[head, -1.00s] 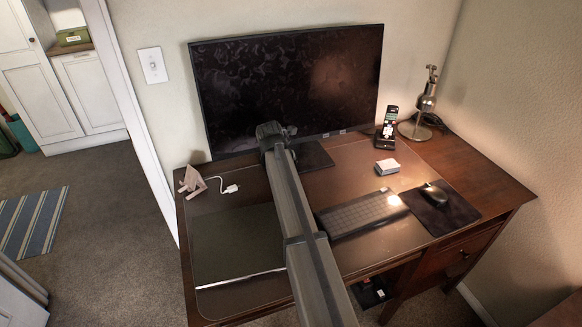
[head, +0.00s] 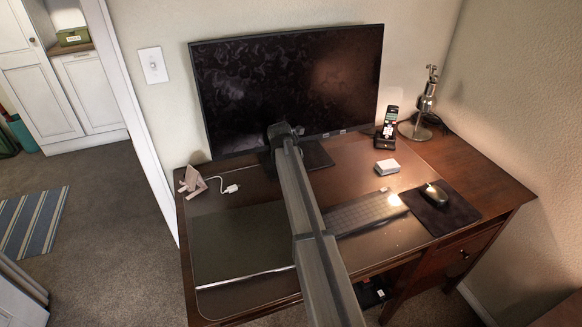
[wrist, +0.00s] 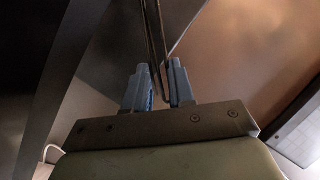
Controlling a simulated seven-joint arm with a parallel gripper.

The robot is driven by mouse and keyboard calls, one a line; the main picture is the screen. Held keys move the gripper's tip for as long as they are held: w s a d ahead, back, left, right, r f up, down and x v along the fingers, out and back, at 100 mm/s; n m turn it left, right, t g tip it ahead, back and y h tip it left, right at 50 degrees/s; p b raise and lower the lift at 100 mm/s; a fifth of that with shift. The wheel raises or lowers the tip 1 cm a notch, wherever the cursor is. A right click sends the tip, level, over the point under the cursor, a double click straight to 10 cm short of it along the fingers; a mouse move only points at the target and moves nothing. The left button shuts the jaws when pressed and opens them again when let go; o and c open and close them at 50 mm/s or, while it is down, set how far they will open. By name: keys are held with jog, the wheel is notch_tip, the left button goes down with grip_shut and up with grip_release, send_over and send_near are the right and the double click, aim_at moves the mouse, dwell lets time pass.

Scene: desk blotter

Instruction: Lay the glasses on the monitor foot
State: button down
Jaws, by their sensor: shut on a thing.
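The glasses show in the wrist view as thin dark arms (wrist: 155,30) running up from between the fingers; their lenses cannot be made out. My gripper (wrist: 161,78) is shut on them. In the head view the wrist end of my arm (head: 284,132) is in front of the lower monitor, over the back of the desk. My arm hides the fingers and the glasses there. The monitor foot (head: 319,156) is a dark flat plate under the screen, partly hidden behind my arm. My wrist end overlaps its left part in this view; the height above it cannot be told.
The black monitor (head: 300,85) stands behind the foot. A wooden stand (head: 193,181) and a white cable plug (head: 231,188) are left. A white box (head: 387,167), phone (head: 388,125) and lamp (head: 423,105) are right. A laptop (head: 235,245), keyboard (head: 365,213) and mouse (head: 434,194) lie in front.

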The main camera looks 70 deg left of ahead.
jog(key=shift+f, duration=0.15)
jog(key=c, duration=1)
grip_release()
jog(key=shift+o, duration=0.2)
jog(key=v, duration=1.2)
jog(key=shift+r, duration=0.2)
